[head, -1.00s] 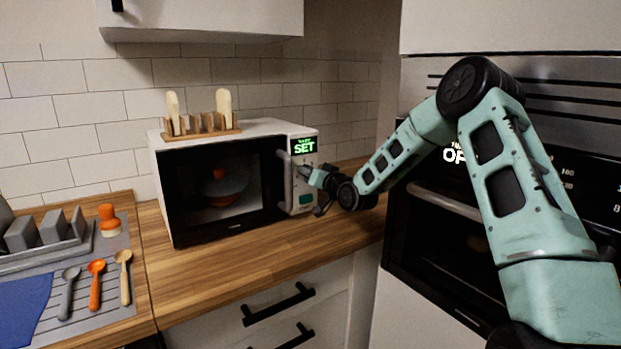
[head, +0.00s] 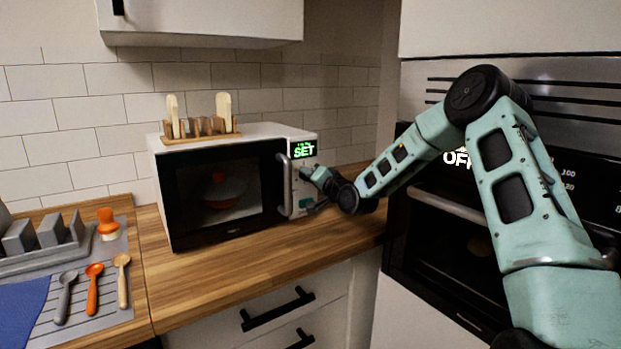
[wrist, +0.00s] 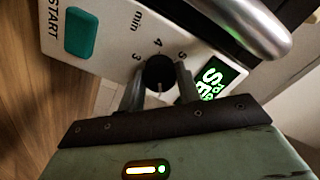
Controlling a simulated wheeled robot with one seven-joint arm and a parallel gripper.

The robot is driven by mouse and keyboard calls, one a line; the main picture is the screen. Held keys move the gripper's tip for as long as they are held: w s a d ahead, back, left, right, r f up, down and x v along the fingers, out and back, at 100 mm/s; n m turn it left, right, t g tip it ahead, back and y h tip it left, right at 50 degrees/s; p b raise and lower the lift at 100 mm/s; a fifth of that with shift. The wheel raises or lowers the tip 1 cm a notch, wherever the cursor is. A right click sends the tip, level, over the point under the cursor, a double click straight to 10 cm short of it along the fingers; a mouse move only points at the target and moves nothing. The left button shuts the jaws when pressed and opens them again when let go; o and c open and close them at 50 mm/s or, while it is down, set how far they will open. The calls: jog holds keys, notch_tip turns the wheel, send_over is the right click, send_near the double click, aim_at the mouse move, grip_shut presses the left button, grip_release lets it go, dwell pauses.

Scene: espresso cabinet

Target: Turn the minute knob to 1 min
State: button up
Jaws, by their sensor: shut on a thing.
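The white microwave (head: 300,134) stands on the counter, its door closed. Its green display (head: 303,149) reads SET in the head view; the display (wrist: 212,84) is partly hidden in the wrist view. The black minute knob (wrist: 159,72) sits on the panel, with 3, 4, 5 and "min" visible around it. The 1 mark is hidden, and I cannot tell the exact setting. My gripper (wrist: 157,88) is shut on the knob, one finger on each side. In the head view my gripper (head: 306,173) is at the panel and hides the knob.
The silver door handle (head: 285,185) is close left of my gripper. A green START button (wrist: 82,33) is on the same panel. A wooden rack (head: 202,137) stands on top of the microwave. An oven (head: 450,206) is at right. The counter in front is clear.

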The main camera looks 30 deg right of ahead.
jog(key=o, duration=1)
jog(key=s+b, duration=0.2)
jog(key=s, duration=1.5)
jog(key=shift+s+d, duration=0.2)
jog(key=shift+d, duration=0.15)
jog(key=s+a+f+n+g+y+p, duration=0.1)
jog(key=s+a+f+n+g, duration=0.3)
jog(key=a, duration=0.7)
jog(key=s+a+f+n+g+y, duration=0.2)
jog(key=a+n+g, duration=0.25)
jog(key=a, duration=0.75)
jog(key=s+a+n+g+h, duration=0.1)
jog(key=s+a+n+g, duration=0.1)
jog(key=s, duration=0.7)
jog(key=s+a+n+g+h+p, duration=0.1)
jog(key=s+a+n+g, duration=0.2)
jog(key=s, duration=0.6)
jog(key=s+a+r+n+g+h, duration=0.1)
jog(key=s+a+n+g, duration=0.2)
jog(key=s, duration=0.6)
jog(key=shift+s+a+g+p, duration=0.25)
jog(key=shift+a+g+p, duration=0.1)
jog(key=shift+a+g, duration=0.45)
